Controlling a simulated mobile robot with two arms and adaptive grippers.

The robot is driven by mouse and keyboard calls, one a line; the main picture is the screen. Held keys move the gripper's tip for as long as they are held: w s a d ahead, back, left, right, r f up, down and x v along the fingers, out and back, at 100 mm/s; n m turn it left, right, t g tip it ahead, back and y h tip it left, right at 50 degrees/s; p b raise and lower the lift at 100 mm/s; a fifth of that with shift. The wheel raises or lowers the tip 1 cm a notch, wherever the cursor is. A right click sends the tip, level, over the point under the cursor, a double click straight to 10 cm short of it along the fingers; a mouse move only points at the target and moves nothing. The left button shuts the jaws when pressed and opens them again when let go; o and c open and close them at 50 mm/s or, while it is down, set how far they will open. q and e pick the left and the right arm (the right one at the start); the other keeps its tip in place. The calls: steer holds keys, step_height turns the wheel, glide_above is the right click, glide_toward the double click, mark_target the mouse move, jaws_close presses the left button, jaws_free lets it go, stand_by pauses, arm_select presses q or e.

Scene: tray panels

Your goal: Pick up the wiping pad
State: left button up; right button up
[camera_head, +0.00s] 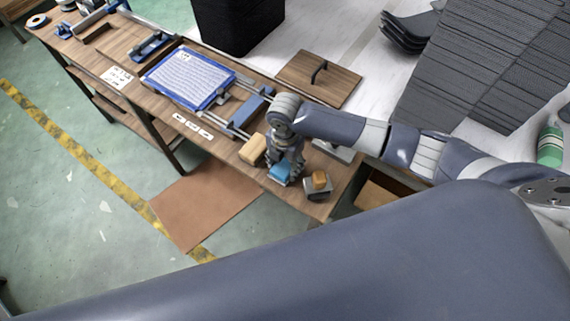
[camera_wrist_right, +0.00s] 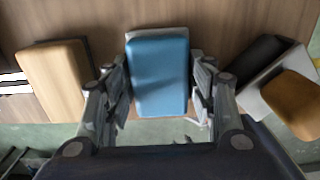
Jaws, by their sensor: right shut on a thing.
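The wiping pad appears to be the blue block with a pale underside; it shows in the right wrist view (camera_wrist_right: 158,78) and in the head view as a small blue block (camera_head: 279,172). My right gripper (camera_wrist_right: 160,92) has its fingers on both long sides of the blue pad and is shut on it. In the head view the right gripper (camera_head: 284,160) points down at the bench's near edge. From these views I cannot tell whether the pad touches the bench top. My left gripper is not in view.
A tan block (camera_head: 252,149) lies just left of the right gripper. A grey holder with an orange-brown block (camera_head: 319,180) stands just right. A blue tray panel (camera_head: 190,77) lies further left on the wooden bench (camera_head: 115,62). A wooden board with a handle (camera_head: 330,80) lies behind.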

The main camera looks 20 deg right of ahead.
mark_target(279, 165)
steer(key=shift+r, duration=0.2)
steer(key=shift+w+r+b, duration=0.1)
steer(key=shift+r+b, duration=0.25)
steer(key=shift+r, duration=0.35)
steer(key=shift+a+r+b, duration=0.55)
steer(key=shift+a+r, duration=0.25)
arm_select(q)
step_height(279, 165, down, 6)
steer(key=b, duration=0.4)
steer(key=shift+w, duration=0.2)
arm_select(e)
steer(key=w+a+r, duration=0.1)
steer(key=w+a, duration=0.1)
steer(key=a, duration=1.2)
steer(key=shift+a+r, duration=0.15)
steer(key=shift+r, duration=0.15)
